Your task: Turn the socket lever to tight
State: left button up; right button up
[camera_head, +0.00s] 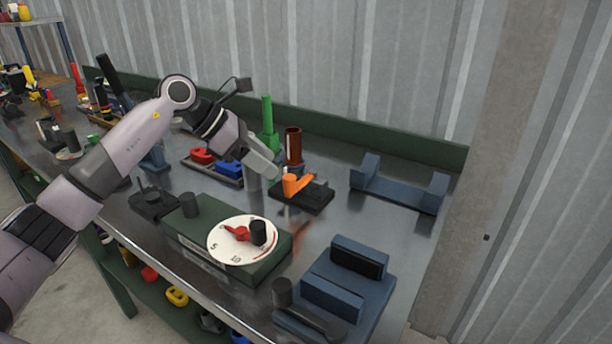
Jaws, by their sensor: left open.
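The socket lever looks to be the orange handle (297,184) on a dark base block (303,199), right of centre on the metal bench. My left gripper (268,170) is open and comes in from the upper left. Its fingertips are just left of the orange handle; I cannot tell whether they touch it. A green box with a round white dial (243,240) stands in front, with a red pointer and a black knob. My right gripper is not in view.
A brown-red cylinder (293,146) and a green upright handle (267,122) stand behind the lever. A blue cradle (400,187) is to the right, and a blue fixture (335,290) is at the front right. Red and blue parts lie in a tray (212,172) at the left.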

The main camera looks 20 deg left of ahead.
aim_at(289, 177)
pick_arm(q)
jog(key=shift+p+x, duration=0.4)
jog(key=shift+x, duration=3.2)
grip_shut()
